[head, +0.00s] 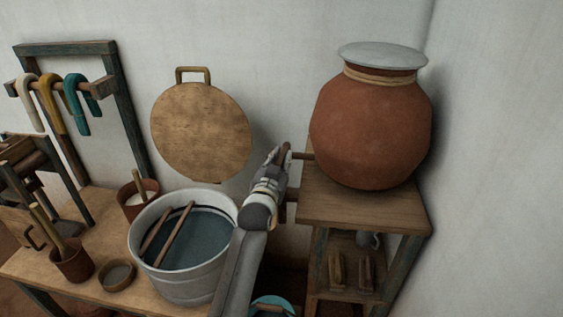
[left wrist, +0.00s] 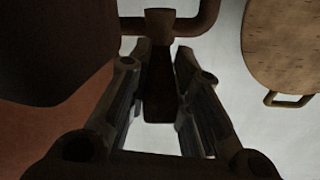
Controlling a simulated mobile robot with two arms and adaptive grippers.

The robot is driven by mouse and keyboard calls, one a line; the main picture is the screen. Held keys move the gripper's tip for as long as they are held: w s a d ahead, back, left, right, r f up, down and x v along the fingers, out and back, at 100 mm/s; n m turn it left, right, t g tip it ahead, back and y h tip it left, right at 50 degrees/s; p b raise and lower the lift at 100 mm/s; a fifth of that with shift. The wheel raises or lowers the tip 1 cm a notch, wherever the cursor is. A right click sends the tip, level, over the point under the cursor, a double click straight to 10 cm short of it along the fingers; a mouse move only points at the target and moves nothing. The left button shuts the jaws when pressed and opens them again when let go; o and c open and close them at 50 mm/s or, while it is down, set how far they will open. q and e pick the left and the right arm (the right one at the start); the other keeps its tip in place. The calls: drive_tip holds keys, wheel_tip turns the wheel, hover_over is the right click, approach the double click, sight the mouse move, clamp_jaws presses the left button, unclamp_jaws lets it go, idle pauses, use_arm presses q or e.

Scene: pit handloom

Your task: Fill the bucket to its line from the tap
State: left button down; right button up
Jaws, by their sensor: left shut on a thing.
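The tap (head: 303,156) sticks out to the left from a big clay pot (head: 370,130). My left gripper (head: 283,158) is at the tap and shut on its dark handle. In the left wrist view the handle (left wrist: 158,88) stands between the two fingers, with the tap's pipe (left wrist: 195,25) beyond it. A bucket with a teal rim (head: 272,304) is low at the bottom edge, below the tap. My left forearm and the frame edge hide much of it, and its line and water level cannot be made out. My right gripper is not in view.
The pot stands on a wooden stand (head: 365,212) by the wall. A grey metal tub (head: 190,285) with dark liquid and two sticks stands on a low table (head: 100,205) at left, beside small pots.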

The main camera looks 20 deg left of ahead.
use_arm(q)
drive_tip(key=c, duration=1.8)
unclamp_jaws()
drive_tip(key=shift+o, duration=2.6)
drive_tip(key=shift+s+d+f, duration=0.1)
drive_tip(key=shift+s, duration=0.55)
drive_tip(key=s, duration=1)
drive_tip(key=shift+s+d, duration=0.3)
drive_tip(key=shift+d, duration=0.05)
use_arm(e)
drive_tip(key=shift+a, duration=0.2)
